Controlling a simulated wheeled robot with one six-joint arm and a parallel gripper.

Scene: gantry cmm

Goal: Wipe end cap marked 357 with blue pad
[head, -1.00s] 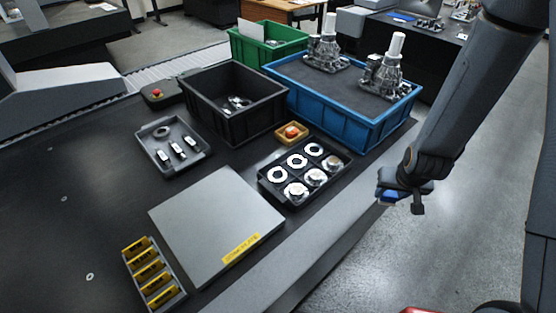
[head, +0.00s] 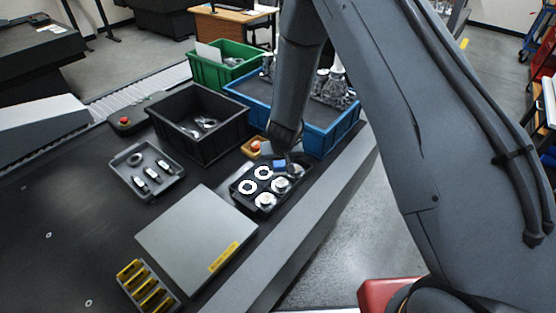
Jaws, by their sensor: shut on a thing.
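My gripper (head: 286,162) is over the far end of a black divided tray (head: 237,198) and is shut on a blue pad (head: 279,165). The tray holds a row of white rings (head: 246,187) and a row of shiny silver end caps (head: 265,200). The pad is at the far end of the ring row, close to the farthest silver cap (head: 296,170). I cannot tell whether the pad touches anything. The far ring is hidden behind the pad and gripper. No mark 357 is readable.
A small orange box (head: 252,149) with a red-orange item stands behind the tray. A black bin (head: 196,151), a blue crate (head: 325,142) and a green crate (head: 207,78) stand farther back. A grey plate (head: 190,240) lies in front, beside a yellow-slotted rack (head: 148,292).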

